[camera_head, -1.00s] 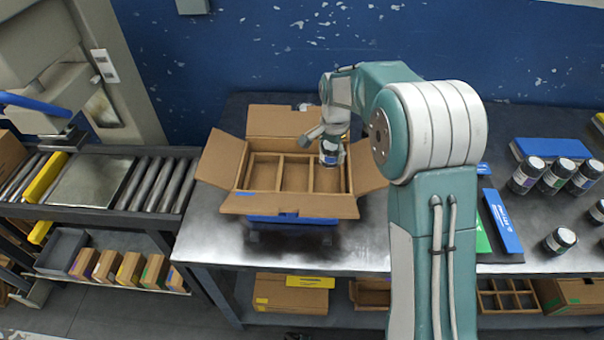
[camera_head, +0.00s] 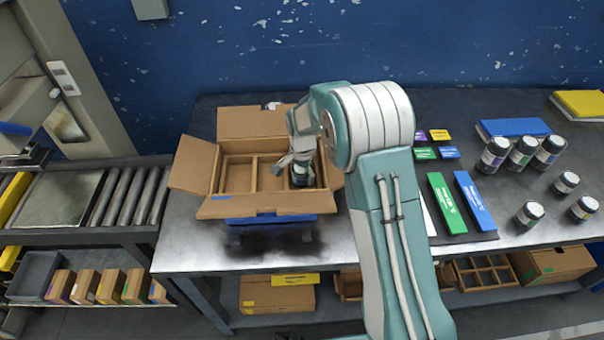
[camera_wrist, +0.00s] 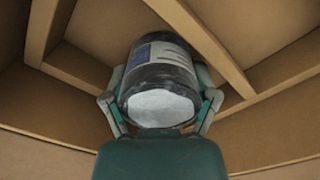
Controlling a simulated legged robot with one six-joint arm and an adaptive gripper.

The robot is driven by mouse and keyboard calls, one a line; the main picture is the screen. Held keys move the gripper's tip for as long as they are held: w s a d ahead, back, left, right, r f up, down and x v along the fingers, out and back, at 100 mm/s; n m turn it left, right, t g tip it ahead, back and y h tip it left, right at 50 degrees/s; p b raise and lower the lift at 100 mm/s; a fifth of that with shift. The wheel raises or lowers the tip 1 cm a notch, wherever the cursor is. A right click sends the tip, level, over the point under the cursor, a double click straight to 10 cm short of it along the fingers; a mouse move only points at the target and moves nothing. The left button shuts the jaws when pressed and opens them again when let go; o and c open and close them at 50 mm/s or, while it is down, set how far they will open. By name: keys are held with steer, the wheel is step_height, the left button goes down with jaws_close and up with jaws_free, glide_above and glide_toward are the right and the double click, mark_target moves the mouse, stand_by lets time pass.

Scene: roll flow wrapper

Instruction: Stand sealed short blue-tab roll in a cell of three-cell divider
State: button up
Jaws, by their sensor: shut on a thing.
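The three-cell divider (camera_head: 254,173) sits inside an open cardboard box (camera_head: 256,208) on the metal table. My gripper (camera_head: 297,166) reaches down into the right-hand cell. It is shut on the dark-banded short roll (camera_head: 299,177), which is inside that cell's outline. In the wrist view, my gripper's fingers (camera_wrist: 160,88) close on both sides of the roll (camera_wrist: 163,68). The roll has a pale round end, clear wrap and a blue patch on its label. It looks close to the divider walls. I cannot tell whether it touches the cell floor. The other two cells look empty.
A roller conveyor (camera_head: 127,196) is at the left. The box flaps (camera_head: 192,164) spread outward.

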steer(key=o, duration=1)
step_height(320, 180, up, 12)
steer(key=shift+r, duration=0.15)
steer(key=s+d+r+n+t, duration=0.1)
steer(key=s+d+r+n, duration=0.15)
steer(key=s+r, duration=0.45)
steer(key=s+d+r+n+t, duration=0.2)
steer(key=s+d+r, duration=0.2)
steer(key=s+r, duration=0.25)
steer(key=s+d+n+t, duration=0.1)
steer(key=s, duration=0.5)
steer(key=s+d+n, duration=0.2)
steer(key=s, duration=0.4)
steer(key=s+d+r+n+t, duration=0.1)
steer(key=s+d, duration=0.1)
steer(key=s, duration=0.4)
steer(key=shift+s+n+t, duration=0.25)
steer(key=shift+s+t, duration=0.05)
